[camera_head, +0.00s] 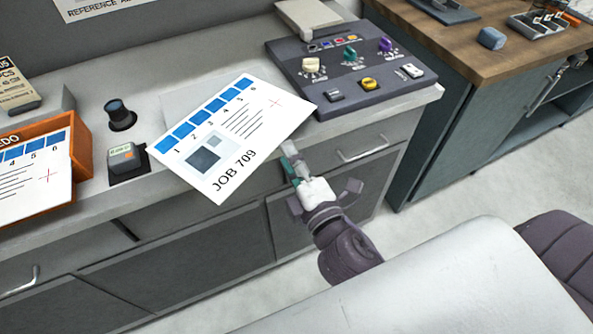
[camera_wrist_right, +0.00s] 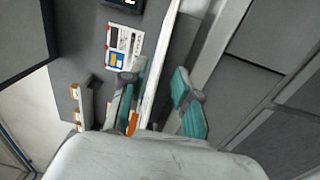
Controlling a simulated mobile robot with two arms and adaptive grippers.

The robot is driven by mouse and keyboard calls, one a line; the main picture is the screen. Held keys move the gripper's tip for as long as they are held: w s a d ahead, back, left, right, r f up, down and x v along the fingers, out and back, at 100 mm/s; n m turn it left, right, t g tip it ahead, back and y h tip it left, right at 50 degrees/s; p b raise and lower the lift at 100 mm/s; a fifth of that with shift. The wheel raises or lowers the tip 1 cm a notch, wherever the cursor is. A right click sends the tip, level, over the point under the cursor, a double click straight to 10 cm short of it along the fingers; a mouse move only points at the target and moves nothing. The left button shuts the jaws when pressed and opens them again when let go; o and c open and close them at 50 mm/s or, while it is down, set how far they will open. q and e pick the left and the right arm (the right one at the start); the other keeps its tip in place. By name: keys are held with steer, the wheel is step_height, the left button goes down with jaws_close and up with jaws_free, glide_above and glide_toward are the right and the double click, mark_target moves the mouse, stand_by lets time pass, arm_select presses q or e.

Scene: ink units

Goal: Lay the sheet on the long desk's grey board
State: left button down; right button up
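The white sheet (camera_head: 225,140) marked JOB 709, with a row of blue squares, lies tilted over the long desk's front, one corner jutting past the edge. A pale flat board (camera_head: 190,100) shows behind it on the desktop; the sheet covers part of it. My right gripper (camera_head: 289,157) is at the sheet's near right edge, in front of the desk. In the right wrist view its teal fingers (camera_wrist_right: 160,85) are apart. My left gripper is out of view.
A control panel (camera_head: 350,70) with coloured knobs stands right of the sheet. An orange tray (camera_head: 84,150) holding another sheet, a dark cup (camera_head: 120,115) and a small stamp-like block (camera_head: 124,157) stand left. A wood-topped bench (camera_head: 470,50) is at right.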

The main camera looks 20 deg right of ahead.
steer(key=shift+s+b, duration=0.35)
steer(key=shift+s, duration=1.15)
